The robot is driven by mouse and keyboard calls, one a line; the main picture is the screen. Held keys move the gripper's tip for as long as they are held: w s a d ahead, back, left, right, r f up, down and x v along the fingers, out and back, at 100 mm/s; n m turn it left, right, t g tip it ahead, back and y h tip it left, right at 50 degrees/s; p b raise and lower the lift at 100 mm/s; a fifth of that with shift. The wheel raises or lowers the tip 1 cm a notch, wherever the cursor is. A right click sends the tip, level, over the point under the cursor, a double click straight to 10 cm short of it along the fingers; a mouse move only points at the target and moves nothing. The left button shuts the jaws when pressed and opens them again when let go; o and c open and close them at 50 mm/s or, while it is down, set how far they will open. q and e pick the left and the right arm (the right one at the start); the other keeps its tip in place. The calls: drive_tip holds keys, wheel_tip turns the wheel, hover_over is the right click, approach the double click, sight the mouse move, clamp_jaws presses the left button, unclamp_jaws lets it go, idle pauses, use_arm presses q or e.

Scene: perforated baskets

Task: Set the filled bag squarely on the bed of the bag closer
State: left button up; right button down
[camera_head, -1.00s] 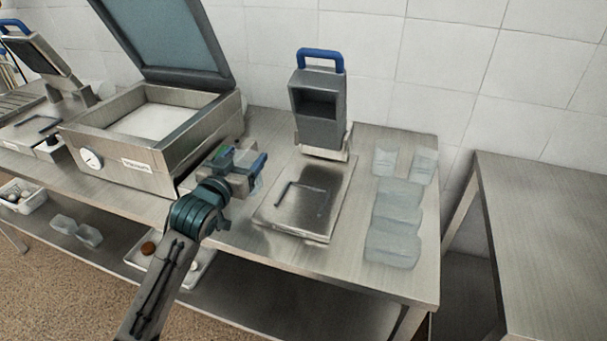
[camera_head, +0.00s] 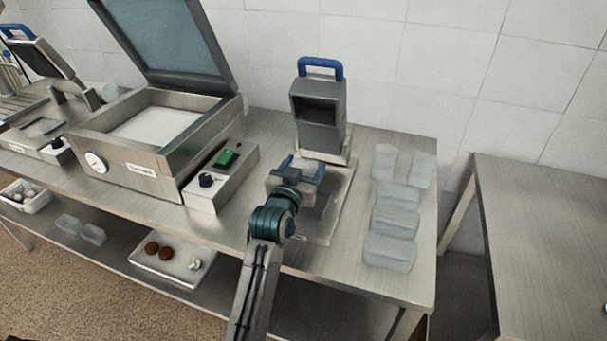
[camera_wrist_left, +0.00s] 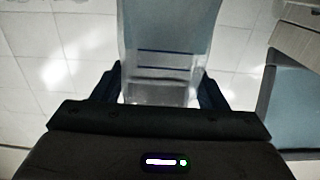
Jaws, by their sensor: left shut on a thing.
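The bag closer (camera_head: 318,115) stands at the back of the table, a grey upright head with a blue handle. Its flat metal bed (camera_head: 335,205) lies in front and is partly hidden by my left arm. My left gripper (camera_head: 303,168) is over the left part of the bed, close to the head. In the left wrist view it is shut on a clear bag (camera_wrist_left: 165,45) with blue lines, held between its two fingers. In the head view the bag is hard to make out. Whether it touches the bed cannot be told. My right gripper is not in view.
A small control box (camera_head: 221,178) and a large open-lidded machine (camera_head: 130,165) are to the left. A separate table (camera_head: 545,235) is at the far right.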

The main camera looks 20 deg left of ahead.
use_arm(q)
wheel_tip(320, 180, down, 2)
drive_tip(key=shift+a+f+p, duration=0.1)
drive_tip(key=shift+f+p, duration=0.1)
drive_tip(key=shift+p, duration=0.1)
drive_tip(key=shift+f, duration=0.25)
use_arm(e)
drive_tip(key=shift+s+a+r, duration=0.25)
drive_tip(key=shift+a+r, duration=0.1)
use_arm(q)
drive_tip(key=shift+f, duration=0.2)
drive_tip(key=o, duration=1.5)
drive_tip(key=shift+c, duration=0.2)
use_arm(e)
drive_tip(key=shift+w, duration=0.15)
use_arm(q)
drive_tip(key=shift+r, duration=0.1)
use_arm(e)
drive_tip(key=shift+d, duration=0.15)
